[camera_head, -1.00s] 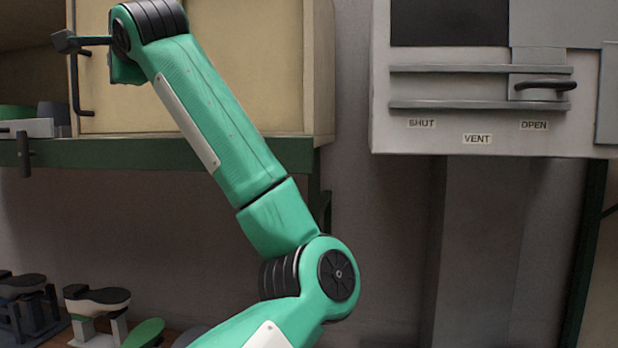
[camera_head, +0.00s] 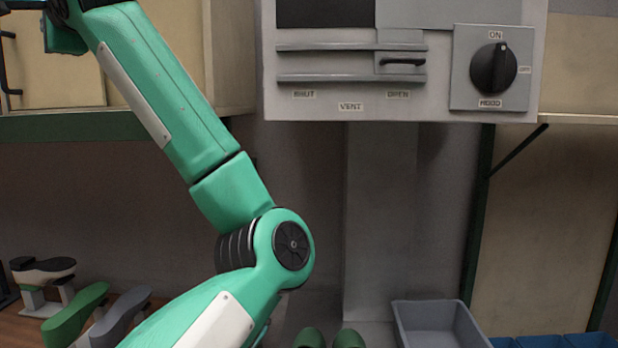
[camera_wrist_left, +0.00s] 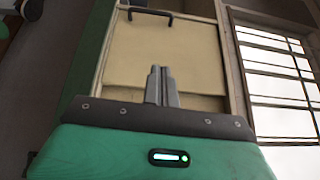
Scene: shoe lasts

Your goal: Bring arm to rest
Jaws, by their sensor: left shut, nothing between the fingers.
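My left arm (camera_head: 165,100), green with black joints, rises from the lower left of the head view, bends at an elbow and reaches up to the top left. Its fingers are outside the head view. In the left wrist view my left gripper (camera_wrist_left: 161,72) has its two grey fingers together, with nothing between them. It points toward a cream cabinet door (camera_wrist_left: 160,45) with a black handle (camera_wrist_left: 150,13); I cannot tell the distance. My right gripper is in neither view.
A grey panel (camera_head: 350,62) with a slider and black knob (camera_head: 493,68) hangs on the wall. Shoe lasts (camera_head: 75,318) stand at lower left. A grey bin (camera_head: 440,325) and blue bins (camera_head: 545,341) are at lower right. A barred window (camera_wrist_left: 275,80) shows in the wrist view.

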